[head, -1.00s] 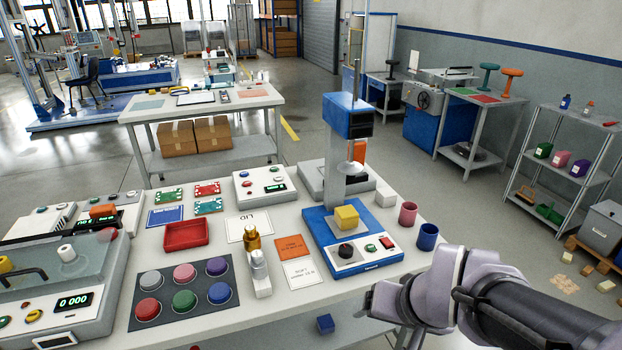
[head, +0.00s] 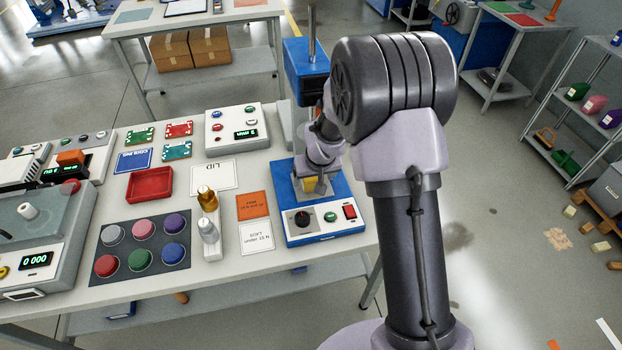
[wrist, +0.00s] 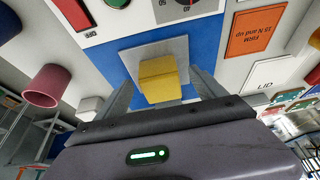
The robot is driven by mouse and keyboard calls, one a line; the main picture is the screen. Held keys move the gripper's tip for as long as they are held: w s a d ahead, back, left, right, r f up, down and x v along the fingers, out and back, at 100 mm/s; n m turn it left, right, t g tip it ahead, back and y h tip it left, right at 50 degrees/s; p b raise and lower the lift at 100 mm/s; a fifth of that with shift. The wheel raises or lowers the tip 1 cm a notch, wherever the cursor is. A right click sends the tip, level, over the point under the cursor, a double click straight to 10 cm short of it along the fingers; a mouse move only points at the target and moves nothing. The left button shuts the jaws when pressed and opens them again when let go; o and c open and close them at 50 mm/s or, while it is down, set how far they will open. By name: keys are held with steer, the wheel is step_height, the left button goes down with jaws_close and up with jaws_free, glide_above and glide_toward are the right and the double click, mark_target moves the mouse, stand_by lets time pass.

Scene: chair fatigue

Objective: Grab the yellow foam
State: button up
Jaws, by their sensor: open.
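The yellow foam (wrist: 158,80) is a small block on a grey plate (wrist: 171,49) of the blue test machine (head: 285,215). In the head view the foam (head: 309,184) is mostly hidden behind my wrist. My gripper (wrist: 163,88) is open in the wrist view, with one finger on each side of the foam. The fingers look apart from its sides; I cannot tell how low they reach. In the head view my gripper (head: 319,182) is over the machine's plate.
The machine's blue column head (head: 303,68) stands just behind my wrist. A pink cup (wrist: 48,86) and a white block (wrist: 89,108) are near the gripper.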

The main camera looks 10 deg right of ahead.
steer(key=shift+w+f+b, duration=0.3)
steer(key=shift+w+f, duration=0.35)
steer(key=shift+w, duration=0.05)
steer(key=shift+r, duration=0.1)
steer(key=c, duration=1.4)
steer(key=shift+c, duration=0.2)
